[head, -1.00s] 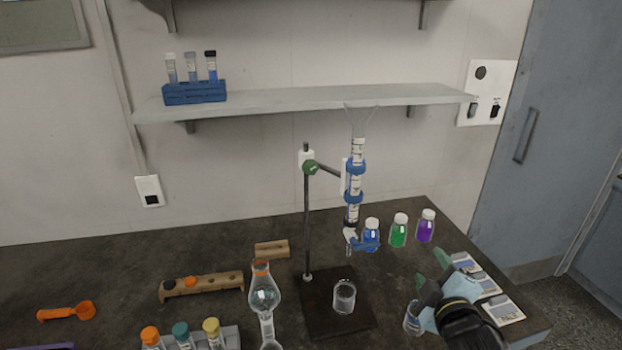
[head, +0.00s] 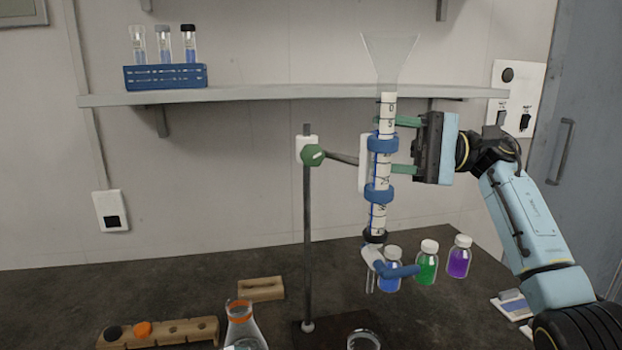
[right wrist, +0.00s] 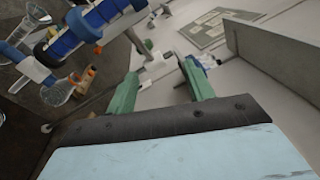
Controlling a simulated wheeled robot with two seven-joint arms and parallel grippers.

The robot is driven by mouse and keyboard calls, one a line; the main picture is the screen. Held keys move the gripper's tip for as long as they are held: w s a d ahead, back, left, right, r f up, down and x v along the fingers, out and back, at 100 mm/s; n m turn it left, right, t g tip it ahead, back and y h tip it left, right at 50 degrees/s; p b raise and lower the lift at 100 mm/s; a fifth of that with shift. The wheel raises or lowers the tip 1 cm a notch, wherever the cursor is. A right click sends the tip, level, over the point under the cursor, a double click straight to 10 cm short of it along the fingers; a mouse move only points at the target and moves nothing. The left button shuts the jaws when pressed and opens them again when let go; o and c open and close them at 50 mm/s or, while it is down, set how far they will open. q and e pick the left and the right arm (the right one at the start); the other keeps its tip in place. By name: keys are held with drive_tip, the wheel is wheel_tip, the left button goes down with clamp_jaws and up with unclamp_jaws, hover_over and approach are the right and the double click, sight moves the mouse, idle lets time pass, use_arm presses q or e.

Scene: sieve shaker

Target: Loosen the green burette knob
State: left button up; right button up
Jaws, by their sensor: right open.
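The green knob (head: 313,155) sits on the white clamp block (head: 306,142) near the top of the dark stand rod (head: 307,230). A thin arm runs from it to the burette (head: 385,112), which stands upright in blue clamp rings with a clear funnel on top. My right gripper (head: 398,145) is open at the right of the burette. Its green fingers point left, one above the other, with tips close to the burette; contact cannot be told. In the right wrist view the gap between the fingers (right wrist: 160,86) holds nothing, and the burette (right wrist: 88,25) lies upper left. My left gripper is out of view.
A shelf (head: 270,96) with a blue tube rack (head: 165,77) runs behind the burette. Blue, green (head: 427,266) and purple bottles stand behind its lower end. A flask (head: 241,325), a beaker (head: 363,341) and a wooden rack (head: 170,331) are in front.

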sight(311, 167)
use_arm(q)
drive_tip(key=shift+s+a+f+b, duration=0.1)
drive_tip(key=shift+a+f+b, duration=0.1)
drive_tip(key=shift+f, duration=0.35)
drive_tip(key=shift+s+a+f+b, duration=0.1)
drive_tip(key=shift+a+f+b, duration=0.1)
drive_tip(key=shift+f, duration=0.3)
use_arm(e)
drive_tip(key=s+a+n, duration=0.1)
drive_tip(key=a, duration=0.3)
drive_tip(key=s+a+h, duration=0.1)
drive_tip(key=a, duration=0.3)
drive_tip(key=s+a+f+n+g, duration=0.1)
drive_tip(key=a, duration=0.3)
drive_tip(key=shift+n+h, duration=0.3)
drive_tip(key=shift+h, duration=0.1)
drive_tip(key=shift+c, duration=0.3)
drive_tip(key=c, duration=0.9)
drive_tip(key=shift+r+h, duration=0.1)
drive_tip(key=shift+h, duration=0.4)
